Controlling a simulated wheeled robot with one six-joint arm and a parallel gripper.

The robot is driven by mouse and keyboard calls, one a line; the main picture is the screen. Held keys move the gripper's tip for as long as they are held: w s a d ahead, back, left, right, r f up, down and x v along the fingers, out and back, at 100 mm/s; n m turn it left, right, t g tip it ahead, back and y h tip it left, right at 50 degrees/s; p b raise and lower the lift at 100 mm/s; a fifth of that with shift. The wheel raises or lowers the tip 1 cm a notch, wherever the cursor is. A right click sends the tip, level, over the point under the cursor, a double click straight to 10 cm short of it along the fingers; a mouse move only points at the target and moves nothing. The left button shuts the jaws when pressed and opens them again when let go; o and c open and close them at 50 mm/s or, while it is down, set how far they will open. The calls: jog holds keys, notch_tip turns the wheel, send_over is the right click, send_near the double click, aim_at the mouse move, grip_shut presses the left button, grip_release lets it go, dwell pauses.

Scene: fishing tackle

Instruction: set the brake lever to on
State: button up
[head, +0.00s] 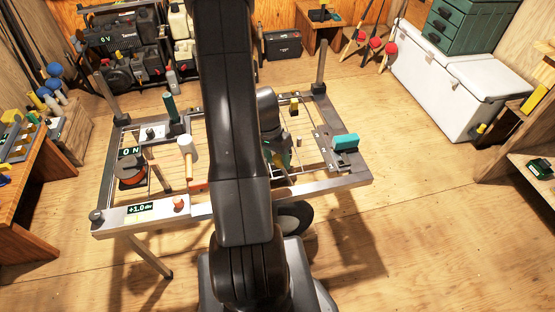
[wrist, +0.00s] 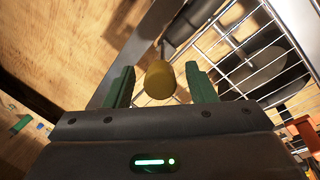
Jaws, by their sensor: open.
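In the wrist view, a rounded yellow knob (wrist: 160,80) sits between the green fingers of my gripper (wrist: 160,68). The fingers are apart, with a gap at each side of the knob. A grey metal stem (wrist: 186,24) shows beyond the knob, beside a wire grid. In the head view, a yellow knob (head: 294,103) stands at the back right of the metal frame (head: 330,186); I cannot tell for certain that it is the brake lever's. My arm hides much of the frame's middle, and my gripper is mostly hidden there. A small display (head: 131,152) reads ON.
A pale-headed handle (head: 187,148), a green grip (head: 169,105), and an orange-brown spool (head: 131,172) stand on the frame's left. A teal block (head: 345,141) sits at its right corner. Posts rise at the back corners.

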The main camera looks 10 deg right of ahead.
jog(key=shift+f, duration=0.25)
grip_shut()
jog(key=shift+d+r, duration=0.1)
jog(key=shift+d+r+y+p, duration=0.4)
jog(key=shift+d+p, duration=0.25)
jog(key=shift+p, duration=0.35)
jog(key=d+y+p, duration=0.1)
jog(key=d+y, duration=0.5)
jog(key=d, duration=0.4)
jog(key=shift+w+d+f+n, duration=0.25)
jog(key=shift+d+f+n, duration=0.05)
jog(key=shift+d+f, duration=0.1)
